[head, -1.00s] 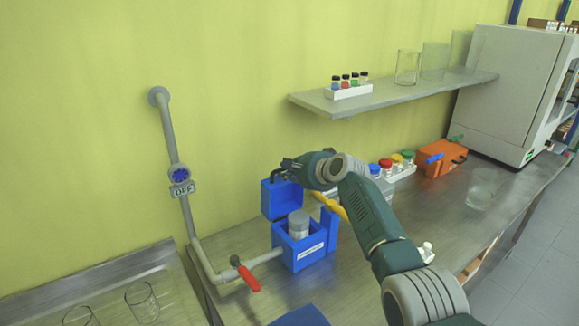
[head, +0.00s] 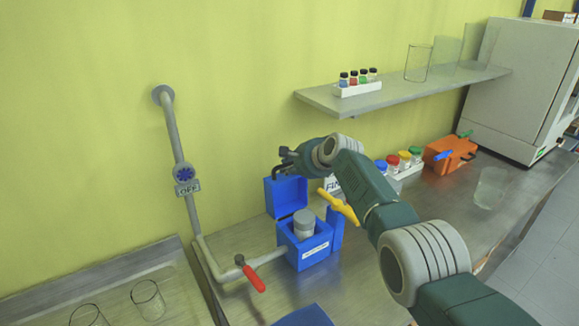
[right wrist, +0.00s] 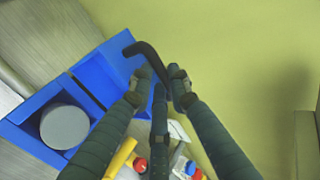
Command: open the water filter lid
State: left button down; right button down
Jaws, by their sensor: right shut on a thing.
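The water filter is a blue box (head: 309,256) with a white label on its front and a grey cylinder (head: 304,224) standing inside. Its blue lid (head: 286,196) is raised, standing upright behind the opening. My right gripper (head: 287,160) is at the top of the lid. In the right wrist view, its fingers (right wrist: 163,82) are shut on the lid's black bent handle (right wrist: 146,52). The lid (right wrist: 105,72) and the open box with the cylinder (right wrist: 64,126) show at the left there. My left gripper is not in view.
A grey pipe with a red-handled valve (head: 250,274) joins the box at the left. A yellow handle (head: 339,206) is close by my right arm. Colour-capped bottles (head: 404,160) and an orange box (head: 450,154) stand to the right. A shelf (head: 400,92) hangs above.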

jog(key=shift+w+r, duration=0.25)
jog(key=shift+r, duration=0.6)
jog(key=c, duration=1.6)
grip_release()
jog(key=shift+a, duration=0.1)
jog(key=shift+c, duration=0.2)
jog(key=shift+s+r, duration=0.1)
jog(key=shift+s, duration=0.1)
jog(key=shift+d+f, duration=0.2)
jog(key=shift+f, duration=0.1)
jog(key=shift+v, duration=1.2)
jog(key=v, duration=0.9)
jog(key=shift+s+r, duration=0.2)
jog(key=shift+s, duration=0.15)
